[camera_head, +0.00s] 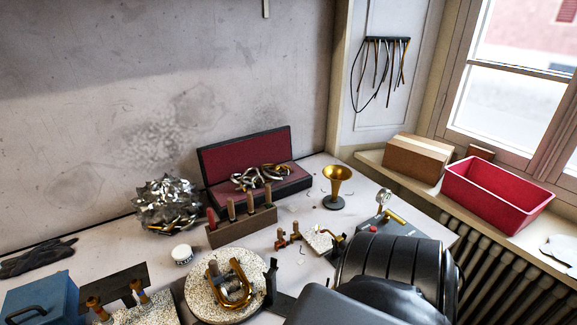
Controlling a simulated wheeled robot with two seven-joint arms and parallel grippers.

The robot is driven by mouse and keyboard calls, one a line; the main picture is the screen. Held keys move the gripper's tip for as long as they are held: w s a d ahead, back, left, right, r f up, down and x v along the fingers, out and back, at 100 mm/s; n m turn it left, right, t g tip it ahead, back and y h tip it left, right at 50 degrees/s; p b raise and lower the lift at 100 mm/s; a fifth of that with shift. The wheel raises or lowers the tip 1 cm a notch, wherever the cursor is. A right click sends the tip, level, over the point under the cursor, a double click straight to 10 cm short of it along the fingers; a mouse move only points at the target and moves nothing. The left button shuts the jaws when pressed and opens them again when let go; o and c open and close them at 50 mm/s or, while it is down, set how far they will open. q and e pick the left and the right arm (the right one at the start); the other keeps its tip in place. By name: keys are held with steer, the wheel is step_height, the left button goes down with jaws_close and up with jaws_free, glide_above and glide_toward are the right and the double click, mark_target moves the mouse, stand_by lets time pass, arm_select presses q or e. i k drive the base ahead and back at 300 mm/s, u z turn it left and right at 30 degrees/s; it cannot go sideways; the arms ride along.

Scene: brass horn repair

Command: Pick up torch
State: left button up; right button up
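I cannot single out the torch for sure. A small brass-tipped tool (336,239) lies by a pale speckled block, partly hidden behind a large dark arm part of mine at the lower right. A dark plate with a round gauge (383,196), a brass cylinder (395,215) and a red knob stands just right of it, also partly covered by that arm part. Neither gripper shows in the head view.
A brass bell (337,182) stands upright. A wooden tool block (240,227), an open red-lined case (250,155), a round speckled plate (202,301) with a bent brass tube, and a blue box (40,301) crowd the bench. A red bin (497,192) sits on the sill.

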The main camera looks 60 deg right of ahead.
mark_target(341, 243)
steer(key=u, duration=0.2)
steer(key=k, duration=1.2)
steer(key=z, duration=0.5)
